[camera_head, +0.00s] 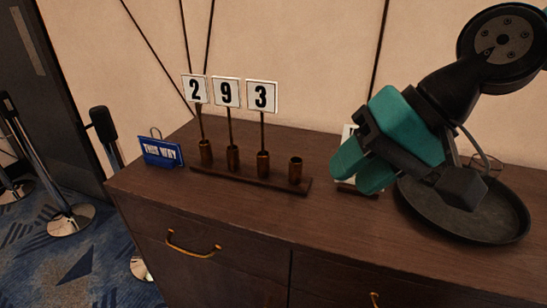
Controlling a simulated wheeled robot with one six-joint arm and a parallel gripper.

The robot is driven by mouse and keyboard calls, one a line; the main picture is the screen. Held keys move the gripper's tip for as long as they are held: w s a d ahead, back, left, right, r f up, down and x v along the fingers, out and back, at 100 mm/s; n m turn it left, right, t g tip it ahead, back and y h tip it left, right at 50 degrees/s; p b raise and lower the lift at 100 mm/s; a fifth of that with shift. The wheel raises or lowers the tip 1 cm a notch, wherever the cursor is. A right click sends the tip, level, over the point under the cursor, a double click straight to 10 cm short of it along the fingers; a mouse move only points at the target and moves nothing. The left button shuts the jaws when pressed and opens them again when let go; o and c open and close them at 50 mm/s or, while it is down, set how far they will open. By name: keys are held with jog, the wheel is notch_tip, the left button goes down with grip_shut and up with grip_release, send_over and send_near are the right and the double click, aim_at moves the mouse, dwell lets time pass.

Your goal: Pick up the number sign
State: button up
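Three number signs stand upright on thin sticks in a wooden holder (270,181): sign "2" (195,89), sign "9" (226,93) and sign "3" (262,96). The holder's rightmost cup (295,169) is empty. My gripper (358,176) is to the right of the holder, above the cabinet top and apart from the three signs. Its teal fingers point down and left. A pale card or sign (347,135) on a small dark base is partly hidden behind the gripper, so I cannot tell what is on it. Whether the fingers hold anything is not clear.
A blue "THIS WAY" sign (161,151) stands at the left end of the dark wooden cabinet (230,207). A round black tray (500,222) lies at the right, under my arm. The front middle of the top is clear. Stanchions (70,218) stand on the carpet at left.

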jog(key=w+f+m+t+y+b, duration=0.35)
jog(key=w+m+y+b, duration=0.35)
jog(key=w+m+b, duration=0.8)
jog(key=m+t+y+p, duration=0.1)
jog(key=m+y+p, duration=0.2)
jog(key=m+p, duration=0.95)
send_near(264, 109)
jog(key=w+a+n+p, duration=0.1)
jog(key=a+p, duration=0.1)
jog(key=a, duration=0.1)
jog(key=w+a+n+p, duration=0.1)
jog(key=a+n+p, duration=0.1)
jog(key=a, duration=0.1)
jog(key=w+a+r+n+p, duration=0.1)
jog(key=a+p, duration=0.1)
jog(key=a, duration=0.1)
jog(key=shift+w+a+n+p, duration=0.25)
jog(key=shift+w+n+p, duration=0.05)
jog(key=shift+w+n, duration=0.1)
grip_shut()
